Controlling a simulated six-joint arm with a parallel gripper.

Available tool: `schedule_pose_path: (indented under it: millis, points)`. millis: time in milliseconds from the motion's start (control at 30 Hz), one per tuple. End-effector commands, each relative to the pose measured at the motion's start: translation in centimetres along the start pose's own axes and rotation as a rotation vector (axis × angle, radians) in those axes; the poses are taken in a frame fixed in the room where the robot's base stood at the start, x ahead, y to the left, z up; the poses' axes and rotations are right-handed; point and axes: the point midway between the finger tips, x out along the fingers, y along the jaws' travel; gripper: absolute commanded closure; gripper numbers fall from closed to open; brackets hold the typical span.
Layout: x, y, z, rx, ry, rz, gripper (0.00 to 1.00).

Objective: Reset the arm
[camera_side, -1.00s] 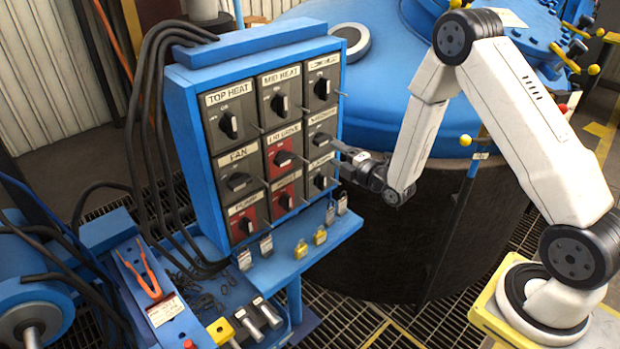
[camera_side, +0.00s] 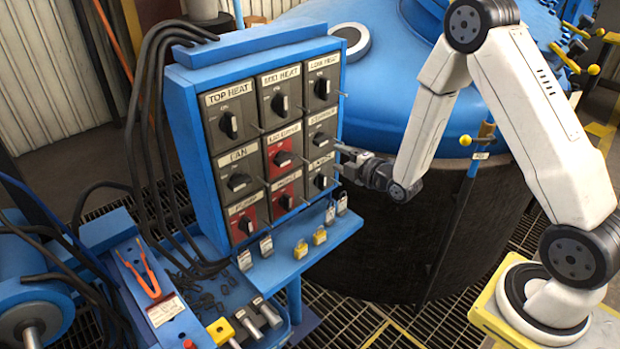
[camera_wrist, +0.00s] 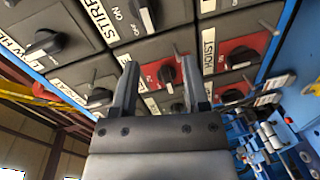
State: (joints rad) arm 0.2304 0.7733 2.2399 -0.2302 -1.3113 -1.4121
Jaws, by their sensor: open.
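My gripper (camera_side: 343,158) is open at the right side of the blue switch panel (camera_side: 185,130), close to the right column's middle and lower switches. In the wrist view my gripper (camera_wrist: 158,65) has its two fingers apart and pointing at the panel. A black knob on a red plate (camera_wrist: 166,75) shows between the fingers, and nothing is held. From these views I cannot tell whether a fingertip touches the panel. My white arm (camera_side: 430,120) reaches in from the right, bent at a high elbow.
The panel's shelf (camera_side: 345,232) carries several silver and yellow padlocks (camera_side: 300,250). Thin rods stick out beside the switches. Black cables (camera_side: 145,130) hang on the left. A large blue-lidded furnace (camera_side: 400,60) stands behind my arm. A tray with an orange tool (camera_side: 150,280) is front left.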

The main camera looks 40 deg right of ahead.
Motion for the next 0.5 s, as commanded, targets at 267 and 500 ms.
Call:
schedule_pose_path:
  millis: [267,500]
  points:
    - [-1.3,0.1,-1.4,0.271,-0.074,-0.229,0.41]
    - [-3.8,-0.2,-2.6,0.519,-0.199,-0.418,0.41]
